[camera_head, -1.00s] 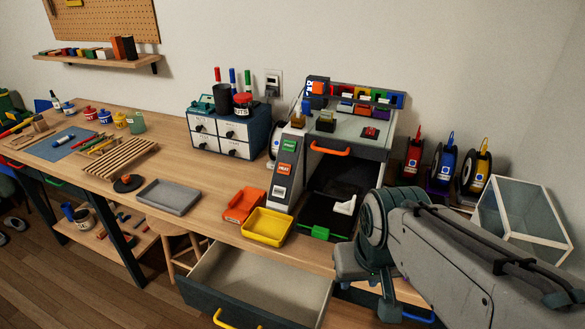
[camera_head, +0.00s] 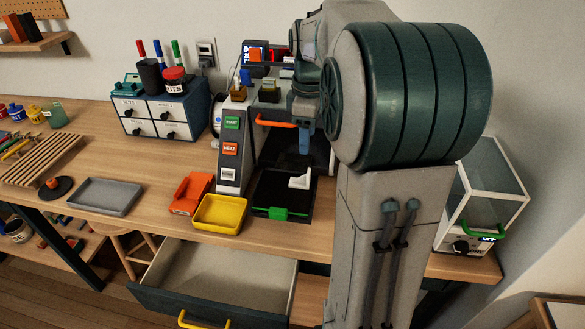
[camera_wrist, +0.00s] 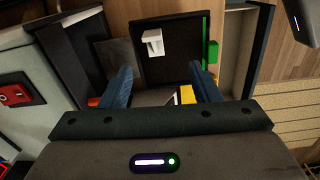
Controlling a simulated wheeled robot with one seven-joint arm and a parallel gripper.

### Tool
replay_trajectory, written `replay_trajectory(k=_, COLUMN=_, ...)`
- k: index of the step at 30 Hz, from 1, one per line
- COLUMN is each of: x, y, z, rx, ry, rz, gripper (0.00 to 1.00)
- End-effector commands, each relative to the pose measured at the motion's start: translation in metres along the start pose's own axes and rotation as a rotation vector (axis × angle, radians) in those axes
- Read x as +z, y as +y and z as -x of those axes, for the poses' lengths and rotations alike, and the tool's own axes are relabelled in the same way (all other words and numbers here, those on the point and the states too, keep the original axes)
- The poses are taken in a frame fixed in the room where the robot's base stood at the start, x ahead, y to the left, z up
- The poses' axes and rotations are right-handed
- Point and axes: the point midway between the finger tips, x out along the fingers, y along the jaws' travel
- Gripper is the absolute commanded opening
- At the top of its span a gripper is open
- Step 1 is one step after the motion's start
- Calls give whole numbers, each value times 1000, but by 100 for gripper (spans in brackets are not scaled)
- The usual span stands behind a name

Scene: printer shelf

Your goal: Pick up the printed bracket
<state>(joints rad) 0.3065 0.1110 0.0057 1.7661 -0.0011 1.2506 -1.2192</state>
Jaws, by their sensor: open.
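The printed bracket (camera_head: 300,181) is a small white angled piece on the black print bed (camera_head: 268,194) of the printer. In the wrist view the white bracket (camera_wrist: 153,41) lies on the dark bed (camera_wrist: 180,67), beyond the fingertips and a little left of centre between them. My gripper (camera_head: 305,142) shows partly in the head view, above and behind the bracket, with my arm covering the printer's right side. In the wrist view my gripper (camera_wrist: 160,78) has its two blue fingers spread apart with nothing held between them.
A yellow tray (camera_head: 221,228) and an orange bin (camera_head: 187,204) stand left of the bed. The printer's front panel (camera_head: 231,165) rises behind them. An orange handle (camera_head: 277,123) sits above the bed. An open drawer (camera_head: 160,302) juts out below. A glass-sided box (camera_head: 490,185) stands right.

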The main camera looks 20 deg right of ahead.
Motion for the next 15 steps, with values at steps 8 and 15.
replay_trajectory(k=8, x=6, y=14, z=-26, rx=-18, ry=-6, rz=61, gripper=56)
replay_trajectory(k=15, x=6, y=13, z=-71, rx=-17, ry=-5, rz=59, gripper=56)
